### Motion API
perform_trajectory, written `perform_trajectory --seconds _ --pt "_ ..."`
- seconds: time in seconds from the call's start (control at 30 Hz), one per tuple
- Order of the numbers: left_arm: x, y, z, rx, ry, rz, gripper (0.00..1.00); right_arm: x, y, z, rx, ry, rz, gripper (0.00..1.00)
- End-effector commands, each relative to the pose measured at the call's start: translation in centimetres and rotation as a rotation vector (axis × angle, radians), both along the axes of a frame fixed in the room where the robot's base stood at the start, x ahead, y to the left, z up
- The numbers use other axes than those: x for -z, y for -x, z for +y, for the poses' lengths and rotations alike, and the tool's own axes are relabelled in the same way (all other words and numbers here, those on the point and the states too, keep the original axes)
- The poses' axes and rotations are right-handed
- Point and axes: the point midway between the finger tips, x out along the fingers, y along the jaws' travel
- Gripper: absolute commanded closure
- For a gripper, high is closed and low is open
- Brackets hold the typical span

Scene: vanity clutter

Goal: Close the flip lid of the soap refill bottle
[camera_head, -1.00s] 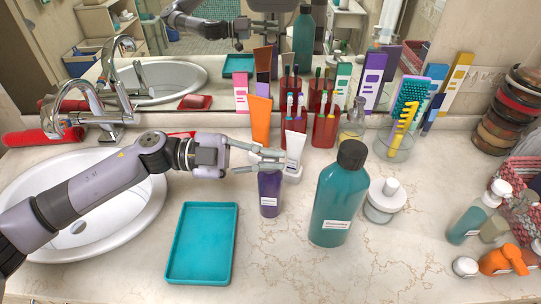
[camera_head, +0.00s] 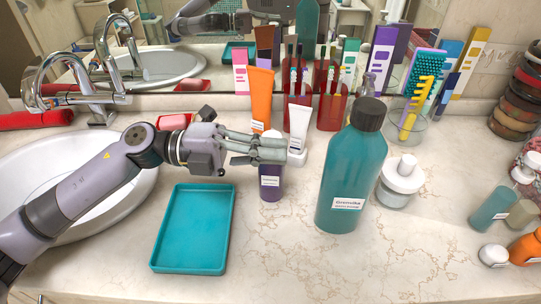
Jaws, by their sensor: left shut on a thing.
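A small purple bottle (camera_head: 270,184) with a white label stands upright on the counter, left of a large teal bottle (camera_head: 350,175). The teal bottle has a dark cap that sits on its top. The label of the purple bottle is too small to read. My left gripper (camera_head: 280,150) reaches in from the left at the purple bottle's top, its fingers shut on it. My right gripper is not in view.
A white tube (camera_head: 298,125) and an orange tube (camera_head: 261,95) stand behind my left gripper. A white-lidded jar (camera_head: 400,180) is right of the teal bottle. The front middle counter is clear.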

Motion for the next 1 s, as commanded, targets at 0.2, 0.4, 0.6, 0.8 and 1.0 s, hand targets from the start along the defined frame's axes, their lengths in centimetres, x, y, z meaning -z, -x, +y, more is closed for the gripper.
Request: perform_trajectory --seconds 0.2,0.4,0.6,0.8,1.0 --pt "0.2 0.1 0.0 0.002 0.001 -0.019 1.0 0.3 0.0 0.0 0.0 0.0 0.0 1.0" --pt "0.2 0.0 0.0 0.001 0.0 -0.018 0.83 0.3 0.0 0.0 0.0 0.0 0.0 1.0" --pt "0.2 0.0 0.0 0.001 0.0 -0.018 0.72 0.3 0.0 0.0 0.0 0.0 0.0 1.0" --pt "0.1 0.0 0.0 0.001 0.0 -0.018 0.72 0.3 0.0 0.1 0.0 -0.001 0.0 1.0" --pt "0.2 -0.1 1.2 -0.002 -0.002 -0.016 0.72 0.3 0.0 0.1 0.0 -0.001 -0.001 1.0"
